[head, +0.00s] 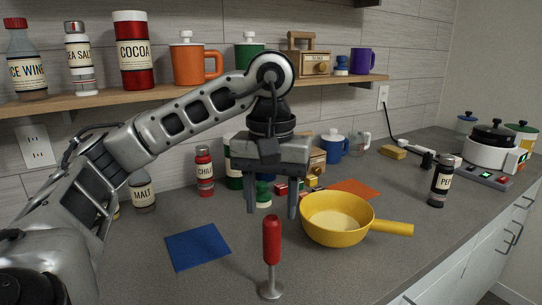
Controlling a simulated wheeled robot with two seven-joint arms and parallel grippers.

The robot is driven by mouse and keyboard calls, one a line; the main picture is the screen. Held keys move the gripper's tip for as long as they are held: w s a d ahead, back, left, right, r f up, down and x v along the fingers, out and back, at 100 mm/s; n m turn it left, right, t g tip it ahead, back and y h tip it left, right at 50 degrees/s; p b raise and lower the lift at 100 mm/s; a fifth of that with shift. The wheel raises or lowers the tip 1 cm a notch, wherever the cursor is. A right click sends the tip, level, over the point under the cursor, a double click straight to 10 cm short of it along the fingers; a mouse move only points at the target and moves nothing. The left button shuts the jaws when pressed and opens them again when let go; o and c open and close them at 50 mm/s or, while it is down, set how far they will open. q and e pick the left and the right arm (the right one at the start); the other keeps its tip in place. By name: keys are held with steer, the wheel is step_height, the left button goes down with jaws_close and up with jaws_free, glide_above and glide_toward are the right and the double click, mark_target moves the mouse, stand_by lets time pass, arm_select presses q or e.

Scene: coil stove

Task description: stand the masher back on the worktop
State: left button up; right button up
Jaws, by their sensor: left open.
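The masher (271,243) has a red handle and a round metal foot. It stands upright on the grey worktop (210,284), near the front, with its foot down. My left gripper (271,212) points down above and behind the masher. Its two fingers are apart with nothing between them. The gripper appears clear of the red handle. My right gripper is not in view.
A yellow saucepan (333,218) stands right of the masher, its handle pointing right. A blue cloth (197,247) lies to the left. A chili bottle (204,172) and other items stand behind. A shelf (100,101) with jars runs above.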

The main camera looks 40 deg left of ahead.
arm_select(q)
step_height(320, 180, up, 5)
steer(key=shift+r+p, duration=0.15)
steer(key=shift+p, duration=0.95)
